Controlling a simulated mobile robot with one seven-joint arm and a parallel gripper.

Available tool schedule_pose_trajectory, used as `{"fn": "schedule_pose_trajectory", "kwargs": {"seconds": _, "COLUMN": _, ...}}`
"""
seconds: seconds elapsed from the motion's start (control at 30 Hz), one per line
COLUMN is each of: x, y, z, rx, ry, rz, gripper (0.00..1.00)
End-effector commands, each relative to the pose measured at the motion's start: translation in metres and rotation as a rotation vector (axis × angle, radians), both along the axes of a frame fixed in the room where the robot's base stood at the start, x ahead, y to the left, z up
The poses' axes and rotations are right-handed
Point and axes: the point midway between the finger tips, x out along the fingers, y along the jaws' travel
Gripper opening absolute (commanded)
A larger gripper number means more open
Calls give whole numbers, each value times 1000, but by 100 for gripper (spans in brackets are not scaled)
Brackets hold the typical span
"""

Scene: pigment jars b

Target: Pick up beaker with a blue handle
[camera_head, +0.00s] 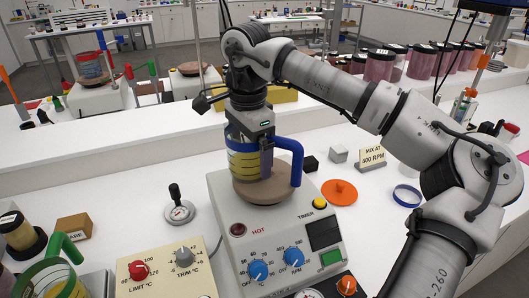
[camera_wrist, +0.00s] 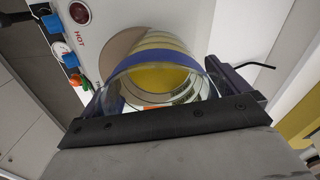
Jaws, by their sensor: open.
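The beaker with a blue handle (camera_head: 294,158) stands upright on the round tan plate of a white hotplate stirrer (camera_head: 270,235). It is clear glass with a blue band near the rim and yellow contents. In the wrist view the beaker (camera_wrist: 160,75) is seen from above, its round mouth between the two fingers. My gripper (camera_head: 252,158) is over the beaker from above, with one dark finger in front of the glass, left of the handle. The gripper is open, with its fingers (camera_wrist: 165,88) on either side of the beaker; contact cannot be told.
A green-handled beaker (camera_head: 62,262) is at the lower left and a red-handled one (camera_head: 90,68) at the back left. A control box (camera_head: 165,275) is left of the stirrer.

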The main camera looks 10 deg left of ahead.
Motion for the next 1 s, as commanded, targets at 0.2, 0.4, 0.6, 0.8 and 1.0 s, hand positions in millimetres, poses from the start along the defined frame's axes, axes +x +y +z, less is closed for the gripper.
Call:
{"fn": "schedule_pose_trajectory", "kwargs": {"seconds": 0.2, "x": 0, "y": 0, "z": 0, "rx": 0, "ry": 0, "rz": 0, "gripper": 74}}
{"fn": "schedule_pose_trajectory", "kwargs": {"seconds": 0.4, "x": 0, "y": 0, "z": 0, "rx": 0, "ry": 0, "rz": 0, "gripper": 48}}
{"fn": "schedule_pose_trajectory", "kwargs": {"seconds": 0.6, "x": 0, "y": 0, "z": 1, "rx": 1, "ry": -1, "rz": 0, "gripper": 42}}
{"fn": "schedule_pose_trajectory", "kwargs": {"seconds": 0.8, "x": 1, "y": 0, "z": 8, "rx": 1, "ry": -2, "rz": -1, "gripper": 42}}
{"fn": "schedule_pose_trajectory", "kwargs": {"seconds": 1.0, "x": 1, "y": 1, "z": 37, "rx": 1, "ry": -4, "rz": -1, "gripper": 42}}
